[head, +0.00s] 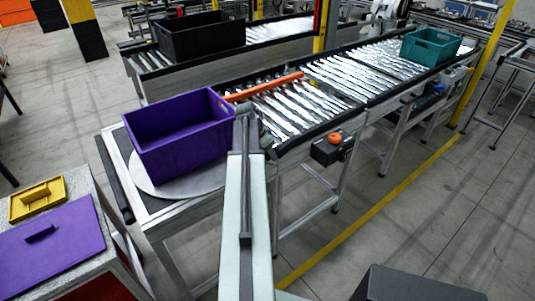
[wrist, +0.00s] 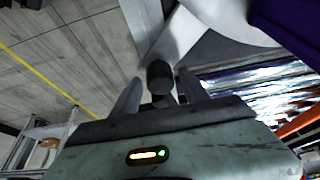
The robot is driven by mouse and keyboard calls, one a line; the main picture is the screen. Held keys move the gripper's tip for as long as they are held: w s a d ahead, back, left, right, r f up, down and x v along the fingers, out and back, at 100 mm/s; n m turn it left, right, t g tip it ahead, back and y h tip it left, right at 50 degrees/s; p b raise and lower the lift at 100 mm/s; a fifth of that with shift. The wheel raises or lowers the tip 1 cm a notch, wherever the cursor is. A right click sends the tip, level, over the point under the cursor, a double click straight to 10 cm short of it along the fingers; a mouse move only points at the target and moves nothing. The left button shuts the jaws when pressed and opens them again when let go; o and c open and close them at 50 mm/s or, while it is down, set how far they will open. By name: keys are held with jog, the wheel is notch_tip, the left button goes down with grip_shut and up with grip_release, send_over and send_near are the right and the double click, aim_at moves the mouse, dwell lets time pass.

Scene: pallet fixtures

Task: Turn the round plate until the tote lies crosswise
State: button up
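The purple tote (head: 185,148) sits on the light grey round plate (head: 205,184) at the near end of the conveyor. Its long side runs roughly along the conveyor. My arm reaches up to the tote's right side, and my gripper (head: 248,118) is small and partly hidden there. In the wrist view my gripper (wrist: 160,78) has its two fingers apart, one on each side of a dark round knob (wrist: 160,73). Gaps show beside the knob; I cannot tell whether either finger touches it. The plate (wrist: 232,22) and tote (wrist: 290,22) fill the upper right there.
An orange bar (head: 264,87) lies across the rollers behind the tote. A teal tote (head: 431,46) stands farther along the conveyor, and a black tote (head: 200,36) on another line. A control box with an orange button (head: 334,139) hangs at the conveyor's side.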

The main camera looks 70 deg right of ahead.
grip_shut()
dwell(1.1)
